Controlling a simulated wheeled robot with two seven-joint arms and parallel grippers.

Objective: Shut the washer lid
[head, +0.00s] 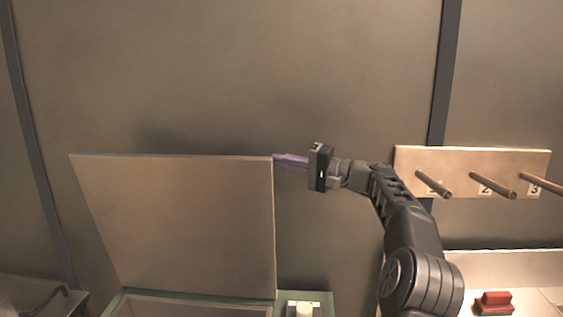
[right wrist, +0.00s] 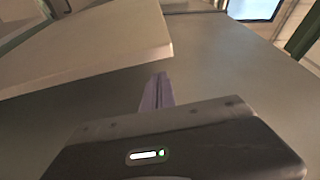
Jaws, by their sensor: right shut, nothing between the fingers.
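The washer lid (head: 185,220) is a flat beige panel standing raised, nearly upright, above the green-rimmed washer opening (head: 190,304) in the head view. In the right wrist view the lid (right wrist: 90,45) fills the upper left. My right gripper (head: 277,159) has purple fingers, shut and empty, at the lid's upper right corner. In the right wrist view the right gripper (right wrist: 161,78) lies just beside the lid's edge; I cannot tell whether they touch. My left gripper is not in view.
A beige board with numbered pegs (head: 470,172) is on the wall at right. A red block (head: 495,298) sits on a light surface below it. A white knob-like part (head: 302,308) stands right of the washer opening. The wall (head: 230,70) above the lid is clear.

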